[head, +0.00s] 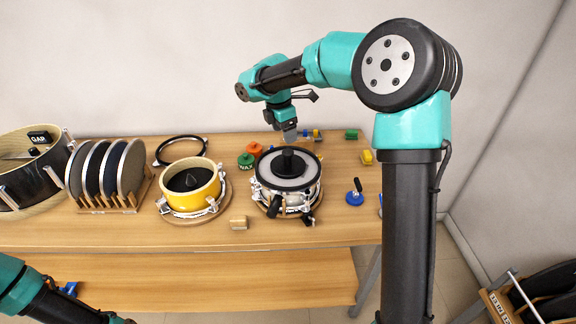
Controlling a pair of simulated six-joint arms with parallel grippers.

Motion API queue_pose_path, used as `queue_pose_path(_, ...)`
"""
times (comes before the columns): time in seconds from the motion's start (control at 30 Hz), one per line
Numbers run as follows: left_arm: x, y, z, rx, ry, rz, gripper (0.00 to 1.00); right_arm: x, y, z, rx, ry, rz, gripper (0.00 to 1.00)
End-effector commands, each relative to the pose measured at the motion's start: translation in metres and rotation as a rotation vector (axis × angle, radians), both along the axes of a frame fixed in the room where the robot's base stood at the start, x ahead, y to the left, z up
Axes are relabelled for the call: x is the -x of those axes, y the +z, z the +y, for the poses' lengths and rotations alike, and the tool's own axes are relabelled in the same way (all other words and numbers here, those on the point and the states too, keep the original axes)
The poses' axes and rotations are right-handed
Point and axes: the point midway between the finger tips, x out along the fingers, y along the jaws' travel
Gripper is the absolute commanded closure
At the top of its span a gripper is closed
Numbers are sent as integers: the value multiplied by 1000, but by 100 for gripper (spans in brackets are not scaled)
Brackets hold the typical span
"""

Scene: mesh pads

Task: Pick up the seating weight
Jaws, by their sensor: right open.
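A silver drum (268,197) stands at the right-middle of the wooden table. A round grey disc with a dark rim lies on its top. A black upright knob (288,160) rises from the middle of the disc. It looks like the handle of the seating weight, but I cannot be sure where the weight ends and the drum head begins. My right gripper (289,136) points down just above the knob, open. Whether its fingertips touch or surround the knob is too small to tell. My left arm shows at the lower left; its gripper is out of view.
A yellow drum (188,192) stands left of the silver one. Further left are a rack (112,204) of discs and a large drum (30,180).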

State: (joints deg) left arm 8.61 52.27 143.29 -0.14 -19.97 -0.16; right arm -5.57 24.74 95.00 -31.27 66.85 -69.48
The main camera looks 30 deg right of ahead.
Motion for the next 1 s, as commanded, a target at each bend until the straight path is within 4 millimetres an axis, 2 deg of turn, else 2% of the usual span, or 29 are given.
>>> queue_pose_path(0.1,0,0,0,0,0,0,57,0,-22,-4,0,0,4,29)
queue_pose_path(0.3,0,0,0,0,0,0,57,0,-50,-8,0,-1,2,29)
queue_pose_path(0.77,0,0,0,0,0,0,57,0,-57,-9,0,0,0,29)
queue_pose_path(1.0,0,0,0,0,0,0,57,-2,-82,-14,-1,0,3,29)
